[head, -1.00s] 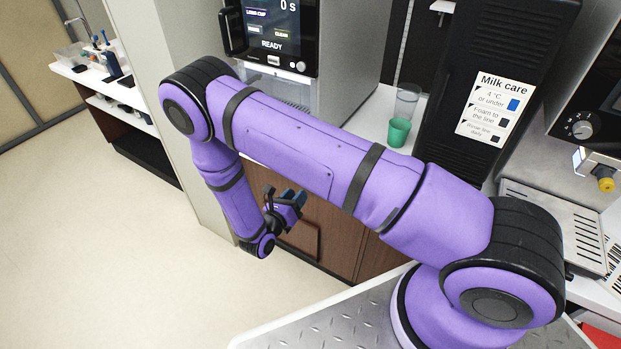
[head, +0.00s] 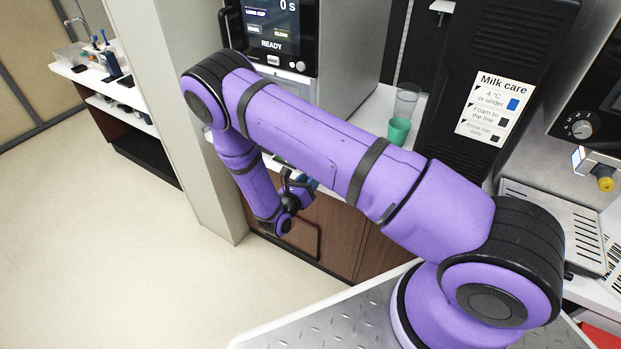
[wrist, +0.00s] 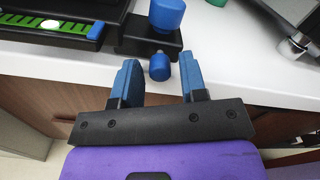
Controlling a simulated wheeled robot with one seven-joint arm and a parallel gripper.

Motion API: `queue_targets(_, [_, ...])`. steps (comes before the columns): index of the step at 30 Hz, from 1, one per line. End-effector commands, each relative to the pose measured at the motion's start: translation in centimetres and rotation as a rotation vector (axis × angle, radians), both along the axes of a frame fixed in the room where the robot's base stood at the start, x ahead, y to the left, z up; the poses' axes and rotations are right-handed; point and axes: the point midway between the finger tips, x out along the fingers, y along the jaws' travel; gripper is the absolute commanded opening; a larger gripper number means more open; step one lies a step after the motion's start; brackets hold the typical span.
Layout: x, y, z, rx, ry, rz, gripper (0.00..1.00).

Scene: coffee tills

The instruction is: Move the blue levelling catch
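In the wrist view a small blue knob (wrist: 159,67) sticks out below a black bracket (wrist: 148,40) at the white counter's edge. It shows between the fingertips of my gripper (wrist: 159,60), which is open with a gap on both sides of the knob. A larger blue knob (wrist: 167,14) stands on top of the bracket. A blue piece (wrist: 96,30) sits at the end of a green marked strip (wrist: 45,24). I cannot tell for certain which blue part is the levelling catch. In the head view my gripper (head: 293,188) is partly hidden by my arm.
The white counter (wrist: 225,50) lies above a brown cabinet front. A metal part (wrist: 297,45) stands at the right. In the head view a green cup (head: 399,131) stands on the counter between the coffee machine (head: 270,40) and a black unit with a milk care label (head: 493,105).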

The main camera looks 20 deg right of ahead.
Motion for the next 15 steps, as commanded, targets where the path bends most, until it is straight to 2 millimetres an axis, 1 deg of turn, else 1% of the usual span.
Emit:
queue_targets(1, [-0.01, 0.01, 0.0, 0.0, 0.0, 0.0, 0.39])
queue_targets(2, [-0.01, 0.01, 0.0, 0.0, 0.0, 0.0, 0.37])
queue_targets(3, [-0.01, 0.02, 0.0, 0.0, 0.0, 0.0, 0.28])
queue_targets(5, [-0.01, 0.03, 0.0, 0.0, 0.0, 0.0, 0.14])
queue_targets(6, [-0.01, 0.03, 0.01, 0.0, 0.0, 0.0, 0.05])
queue_targets(7, [-0.01, 0.03, 0.01, 0.0, 0.0, 0.0, 0.0])
queue_targets(15, [-0.08, 0.14, 0.0, 0.0, 0.0, 0.0, 0.0])
